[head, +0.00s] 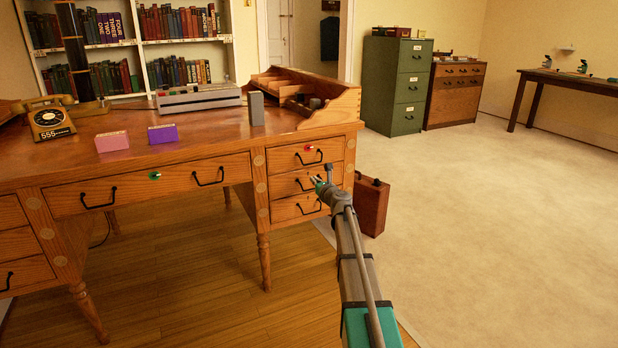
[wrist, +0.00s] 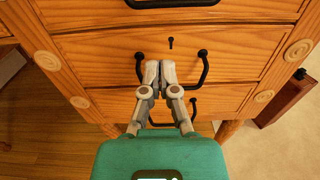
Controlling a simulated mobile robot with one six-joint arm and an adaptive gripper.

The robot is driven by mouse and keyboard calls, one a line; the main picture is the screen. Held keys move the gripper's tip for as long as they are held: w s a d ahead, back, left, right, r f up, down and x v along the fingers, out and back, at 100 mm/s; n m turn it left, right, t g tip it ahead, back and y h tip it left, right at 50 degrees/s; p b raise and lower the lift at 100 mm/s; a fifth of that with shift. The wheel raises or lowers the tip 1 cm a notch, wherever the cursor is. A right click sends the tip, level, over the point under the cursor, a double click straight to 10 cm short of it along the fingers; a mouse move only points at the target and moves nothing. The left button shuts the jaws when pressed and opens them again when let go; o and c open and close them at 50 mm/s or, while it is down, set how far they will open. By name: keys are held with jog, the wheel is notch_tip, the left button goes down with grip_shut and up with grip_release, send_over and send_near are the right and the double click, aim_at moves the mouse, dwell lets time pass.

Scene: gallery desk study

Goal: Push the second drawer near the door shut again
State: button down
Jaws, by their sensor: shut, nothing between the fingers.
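The desk's right-hand stack has three wooden drawers. The second drawer (head: 284,187) is the middle one, and its front also fills the middle of the wrist view (wrist: 100,52). Its front looks flush or nearly flush with the frame; I cannot tell if a small gap is left. It has a black bow handle (wrist: 204,70) and a small keyhole above it. My gripper (head: 317,181) is shut and empty. In the wrist view its fingertips (wrist: 160,66) are together in front of the drawer, between the handle's two posts. Whether they touch the wood is unclear.
The top drawer (head: 305,155) has a red tag and the bottom drawer (head: 290,208) is below. A brown case (head: 371,205) stands on the floor right of the desk. A green filing cabinet (head: 396,85) is behind. Carpet on the right is clear.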

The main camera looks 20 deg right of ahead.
jog(key=s, duration=0.7)
jog(key=shift+d, duration=0.15)
dwell(0.3)
jog(key=s+a+f+n+g+y+p, duration=0.25)
jog(key=s+a+n+g, duration=0.3)
jog(key=a+n, duration=0.6)
jog(key=s+a+f+n+g+y+p, duration=0.3)
jog(key=s+a+n, duration=0.45)
jog(key=a, duration=0.65)
jog(key=s+a+n+g+h+p, duration=0.25)
jog(key=s+n+g+p, duration=0.2)
jog(key=s+n, duration=0.45)
jog(key=s+a+n+g+h+p, duration=0.1)
jog(key=s+n+g+h+p, duration=0.3)
jog(key=s+n, duration=0.6)
notch_tip(320, 180, up, 37)
jog(key=s+m+g+p, duration=0.1)
jog(key=m+p, duration=0.1)
jog(key=p, duration=3.4)
jog(key=shift+s+a, duration=0.25)
jog(key=shift+s, duration=0.05)
